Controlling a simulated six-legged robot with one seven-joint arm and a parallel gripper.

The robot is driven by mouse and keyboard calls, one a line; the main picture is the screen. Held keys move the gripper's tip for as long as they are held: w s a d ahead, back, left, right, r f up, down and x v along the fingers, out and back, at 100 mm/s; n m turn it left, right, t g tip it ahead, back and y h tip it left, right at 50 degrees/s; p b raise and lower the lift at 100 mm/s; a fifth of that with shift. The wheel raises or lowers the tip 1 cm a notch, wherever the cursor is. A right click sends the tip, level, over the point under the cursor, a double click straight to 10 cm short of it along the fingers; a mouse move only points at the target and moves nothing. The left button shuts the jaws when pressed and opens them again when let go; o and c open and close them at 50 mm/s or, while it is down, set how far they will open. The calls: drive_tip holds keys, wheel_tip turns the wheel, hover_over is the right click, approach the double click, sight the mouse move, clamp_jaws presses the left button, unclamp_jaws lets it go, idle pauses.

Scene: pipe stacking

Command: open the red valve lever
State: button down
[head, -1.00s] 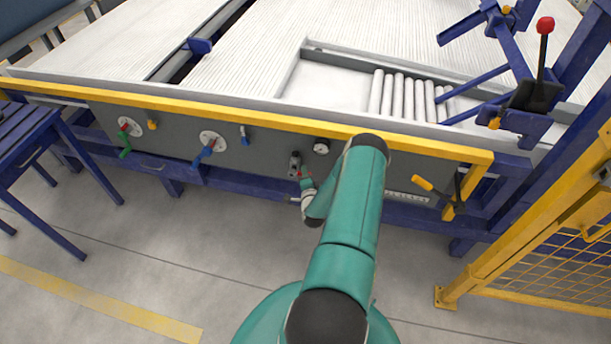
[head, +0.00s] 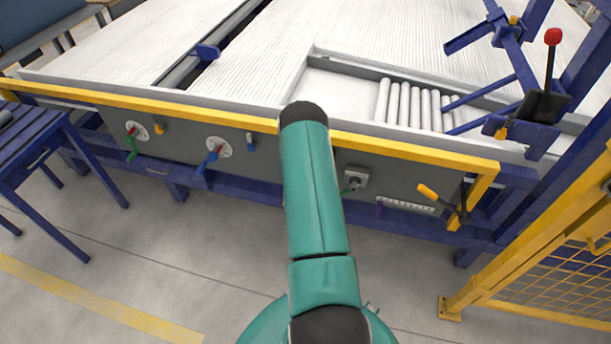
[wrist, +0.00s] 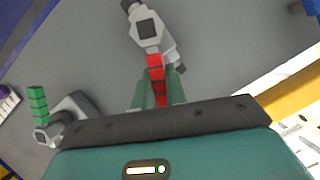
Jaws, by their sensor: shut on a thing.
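In the wrist view the red valve lever (wrist: 155,72) runs from a grey valve body (wrist: 147,27) down between the green fingers of my gripper (wrist: 158,90). The gripper is shut on the lever, with one finger on each side of it. The lever's red segments show both above the fingers and between them. In the head view my arm hides the red lever, its valve and my gripper.
A second grey valve with a green lever (wrist: 38,105) is close by at the left of the wrist view. In the head view, a blue-handled valve (head: 215,152) and a yellow rail (head: 200,115) line the grey panel. A yellow-handled lever (head: 430,192) is at the right.

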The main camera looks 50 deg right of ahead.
drive_tip(key=n, duration=0.1)
drive_tip(key=w+n+g, duration=0.1)
drive_tip(key=w+a+n+g+h, duration=0.1)
drive_tip(key=shift+r, duration=0.25)
idle(0.6)
drive_tip(key=c, duration=1.4)
unclamp_jaws()
drive_tip(key=shift+c, duration=0.2)
drive_tip(key=v, duration=1.3)
drive_tip(key=shift+a+r, duration=0.25)
drive_tip(key=shift+a, duration=0.05)
